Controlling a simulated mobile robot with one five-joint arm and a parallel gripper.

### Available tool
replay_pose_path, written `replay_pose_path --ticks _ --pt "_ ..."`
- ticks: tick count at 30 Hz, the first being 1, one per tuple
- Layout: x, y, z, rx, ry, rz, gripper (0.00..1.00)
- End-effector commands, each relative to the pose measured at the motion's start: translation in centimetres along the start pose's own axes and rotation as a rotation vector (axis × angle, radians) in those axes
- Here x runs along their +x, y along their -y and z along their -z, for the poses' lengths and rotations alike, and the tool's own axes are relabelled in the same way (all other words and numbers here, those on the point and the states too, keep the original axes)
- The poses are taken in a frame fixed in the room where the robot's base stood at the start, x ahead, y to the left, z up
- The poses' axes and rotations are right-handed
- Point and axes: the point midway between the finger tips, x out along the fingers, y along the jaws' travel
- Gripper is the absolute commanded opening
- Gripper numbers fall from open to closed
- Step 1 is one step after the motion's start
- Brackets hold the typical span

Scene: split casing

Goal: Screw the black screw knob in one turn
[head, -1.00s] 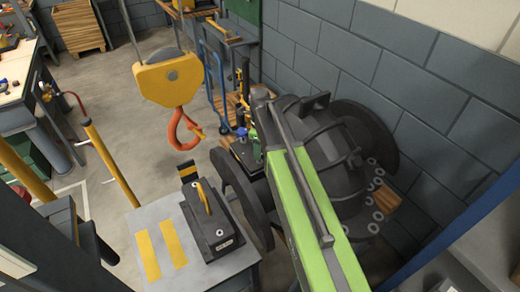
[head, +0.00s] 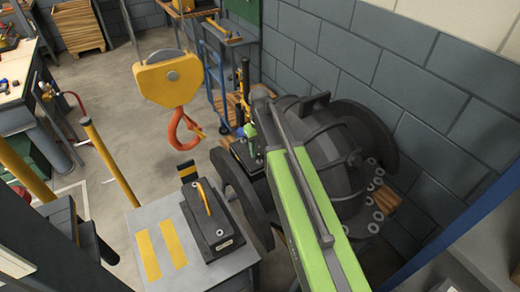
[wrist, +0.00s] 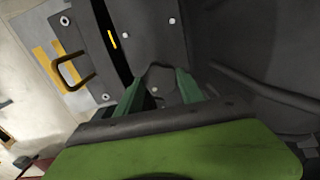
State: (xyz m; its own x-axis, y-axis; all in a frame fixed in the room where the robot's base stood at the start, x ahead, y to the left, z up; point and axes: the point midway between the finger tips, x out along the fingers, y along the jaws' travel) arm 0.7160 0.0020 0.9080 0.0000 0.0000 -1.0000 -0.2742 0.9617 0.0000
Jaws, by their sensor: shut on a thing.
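My gripper (wrist: 160,88) shows in the wrist view as two green fingers on either side of a dark part. I take this dark part to be the black screw knob (wrist: 157,76); its outline blends into the dark casing (wrist: 145,20) behind it. The fingers are shut on it. In the head view, the large dark round casing (head: 335,130) stands at the right by the wall. My green arm crosses in front of it and hides part of it. My gripper and the knob cannot be made out clearly in the head view.
A grey table (head: 150,225) with yellow stripes carries a dark block with a yellow handle (head: 212,225), close to the casing. A yellow hoist block (head: 168,78) with an orange hook hangs at centre left. A block wall (head: 400,70) stands close behind the casing.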

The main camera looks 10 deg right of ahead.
Motion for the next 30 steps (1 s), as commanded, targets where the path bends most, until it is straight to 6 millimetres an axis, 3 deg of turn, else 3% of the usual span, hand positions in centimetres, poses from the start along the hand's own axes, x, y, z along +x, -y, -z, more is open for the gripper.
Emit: replay_pose_path --ticks 19,20,25,30 --pt "0.02 -0.02 0.06 0.051 -0.002 -0.001 0.04" --pt "0.02 -0.02 0.06 0.051 -0.002 -0.001 0.46" --pt "0.01 0.00 0.04 0.051 -0.001 0.000 0.67" --pt "0.01 0.02 0.02 0.051 0.000 0.000 0.67"
